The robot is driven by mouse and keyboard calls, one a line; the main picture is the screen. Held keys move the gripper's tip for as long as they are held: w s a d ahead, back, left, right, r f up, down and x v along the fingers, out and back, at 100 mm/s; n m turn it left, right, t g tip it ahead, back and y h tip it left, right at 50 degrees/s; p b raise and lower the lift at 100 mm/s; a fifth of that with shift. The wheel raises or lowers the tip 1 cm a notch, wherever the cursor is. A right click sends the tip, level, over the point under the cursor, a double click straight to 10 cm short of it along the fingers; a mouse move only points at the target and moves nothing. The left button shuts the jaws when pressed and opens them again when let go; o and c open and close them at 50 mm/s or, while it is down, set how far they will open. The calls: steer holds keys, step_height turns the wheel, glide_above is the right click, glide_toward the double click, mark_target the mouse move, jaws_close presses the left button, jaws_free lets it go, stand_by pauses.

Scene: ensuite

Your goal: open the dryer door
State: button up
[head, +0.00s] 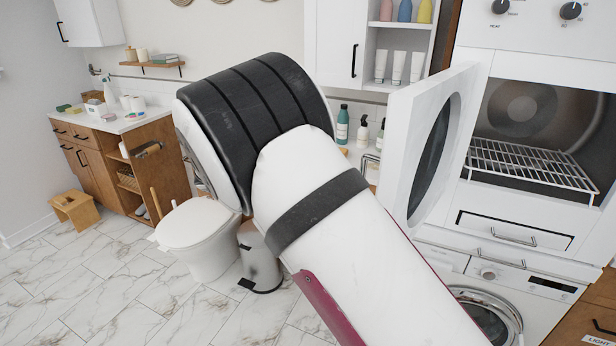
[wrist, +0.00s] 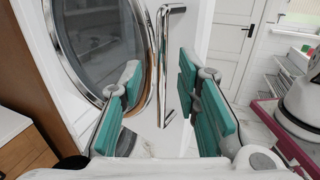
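The dryer door (head: 403,130) is white with a round dark window and stands swung out from the dryer (head: 480,100), whose drum cavity with a wire rack (head: 530,165) shows uncovered. In the wrist view, the door (wrist: 190,40) fills the upper middle, with its chrome-ringed window at left. Its chrome bar handle (wrist: 163,65) runs up and down between the fingers of my gripper (wrist: 160,90) in the picture. My teal fingers are apart, and neither visibly presses on the handle. In the head view, my gripper is hidden and my arm covers the middle.
A front-loading washer (head: 525,290) stands below the dryer. A toilet (head: 195,235) and a metal bin (head: 260,262) stand left of my arm. Bottles (head: 342,125) stand on the counter behind the door. The marble-tiled floor is clear at the lower left.

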steer(key=a, duration=0.8)
steer(key=shift+w, duration=0.45)
